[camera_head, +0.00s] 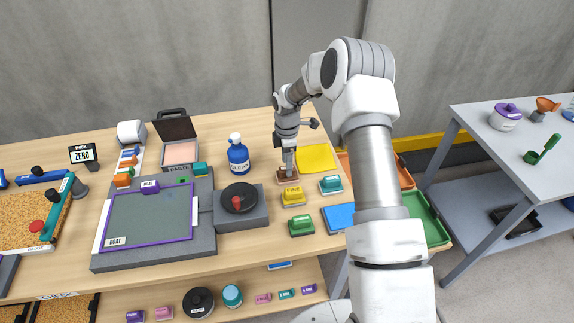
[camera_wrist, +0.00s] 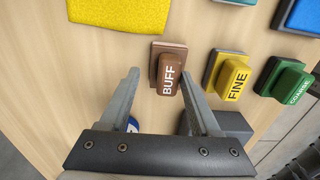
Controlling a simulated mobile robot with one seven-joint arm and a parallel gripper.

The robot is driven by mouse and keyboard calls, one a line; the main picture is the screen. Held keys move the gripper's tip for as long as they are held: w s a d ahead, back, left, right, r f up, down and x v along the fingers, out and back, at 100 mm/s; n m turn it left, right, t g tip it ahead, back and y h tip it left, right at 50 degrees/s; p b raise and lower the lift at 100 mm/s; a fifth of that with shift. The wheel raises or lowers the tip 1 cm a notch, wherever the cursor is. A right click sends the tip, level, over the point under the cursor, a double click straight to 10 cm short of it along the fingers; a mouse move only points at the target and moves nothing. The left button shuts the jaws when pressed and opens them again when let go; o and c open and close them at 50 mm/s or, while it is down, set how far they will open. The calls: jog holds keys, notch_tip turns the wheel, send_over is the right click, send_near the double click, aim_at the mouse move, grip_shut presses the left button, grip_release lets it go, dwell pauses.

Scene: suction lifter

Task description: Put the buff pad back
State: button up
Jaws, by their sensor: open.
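The buff pad (camera_wrist: 169,72) is a small brown block with a raised grip lettered BUFF. It rests on the wooden table beside the yellow pad marked FINE (camera_wrist: 233,80). It also shows in the head view (camera_head: 287,178), partly hidden under my gripper (camera_head: 289,170). In the wrist view my gripper (camera_wrist: 160,76) is open and empty. The left fingertip lies left of the pad and the right one lies close to its right edge. I cannot tell whether either finger touches it.
A yellow cloth (camera_head: 316,158) lies behind the pad. A grey turntable block (camera_head: 240,218) and a CLEAN bottle (camera_head: 238,156) stand left.

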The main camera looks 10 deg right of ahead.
jog(key=s+r+m+t+b, duration=0.1)
jog(key=s+r+m, duration=0.1)
jog(key=r, duration=0.8)
jog(key=s+r+m, duration=0.1)
jog(key=s+r, duration=0.2)
jog(key=r, duration=0.7)
jog(key=s+r+m+t+h, duration=0.15)
jog(key=s+r+m, duration=0.35)
jog(key=s+r, duration=0.5)
jog(key=s+r+m+t+y, duration=0.1)
jog(key=s+m, duration=0.9)
jog(key=s, duration=1)
jog(key=shift+s+r+t, duration=0.2)
jog(key=shift+r+t, duration=0.35)
jog(key=shift+t, duration=0.5)
jog(key=shift+y, duration=0.25)
